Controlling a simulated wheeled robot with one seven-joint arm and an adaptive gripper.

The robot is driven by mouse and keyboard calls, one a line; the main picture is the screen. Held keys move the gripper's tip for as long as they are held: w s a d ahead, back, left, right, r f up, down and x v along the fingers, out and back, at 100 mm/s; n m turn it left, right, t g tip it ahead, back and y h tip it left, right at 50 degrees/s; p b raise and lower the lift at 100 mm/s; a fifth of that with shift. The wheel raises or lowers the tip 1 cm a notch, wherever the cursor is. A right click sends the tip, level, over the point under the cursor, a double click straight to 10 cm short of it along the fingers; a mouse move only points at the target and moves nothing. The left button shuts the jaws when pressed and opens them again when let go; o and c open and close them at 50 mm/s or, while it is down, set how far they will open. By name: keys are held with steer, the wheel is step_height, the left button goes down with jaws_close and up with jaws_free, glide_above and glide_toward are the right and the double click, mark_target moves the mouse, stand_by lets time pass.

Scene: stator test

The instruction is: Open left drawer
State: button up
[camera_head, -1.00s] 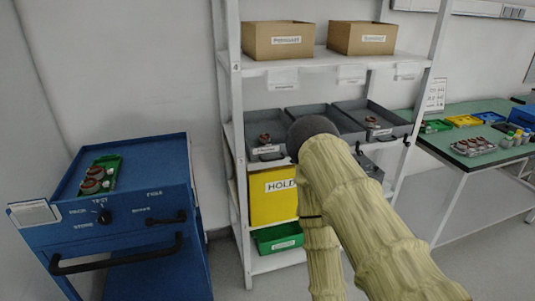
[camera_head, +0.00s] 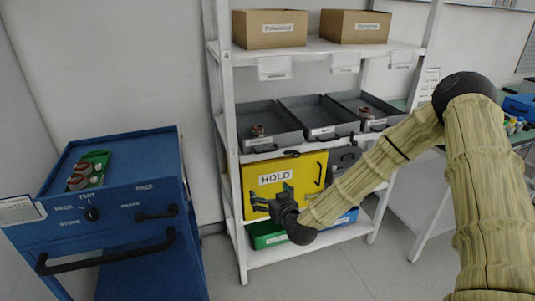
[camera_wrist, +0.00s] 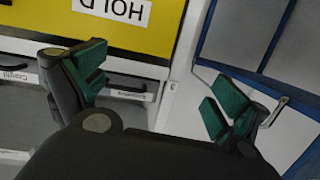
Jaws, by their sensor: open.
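The left grey drawer (camera_head: 285,139) is at the left end of a row of three on the shelf rack, with a dark handle (camera_head: 264,150) and label on its front. A copper-coloured part (camera_head: 257,131) sits inside it. My gripper (camera_head: 271,198) is open and empty, in front of the yellow HOLD panel (camera_head: 301,168), below and apart from the left drawer. In the wrist view, my gripper's two green-padded fingers (camera_wrist: 155,90) are spread. The upside-down HOLD label (camera_wrist: 112,10) and a drawer handle (camera_wrist: 127,92) show there beyond the left finger.
The middle grey drawer (camera_head: 322,132) and the right grey drawer (camera_head: 378,123) stand beside it. A blue cart (camera_head: 115,205) with a handle is at the left. Cardboard boxes (camera_head: 269,40) are on the upper shelf. A green bin (camera_head: 268,241) is low on the rack.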

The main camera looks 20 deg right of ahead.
mark_target(267, 151)
steer(key=w+d+r+t+h, duration=0.15)
steer(key=w+d+r, duration=0.25)
steer(key=r, duration=0.4)
steer(key=shift+t, duration=0.45)
steer(key=w+p, duration=0.1)
steer(key=w, duration=0.9)
steer(key=shift+w+f, duration=0.15)
steer(key=shift+w, duration=0.25)
steer(key=c, duration=1.2)
steer(key=shift+a, duration=0.15)
steer(key=shift+c, duration=0.3)
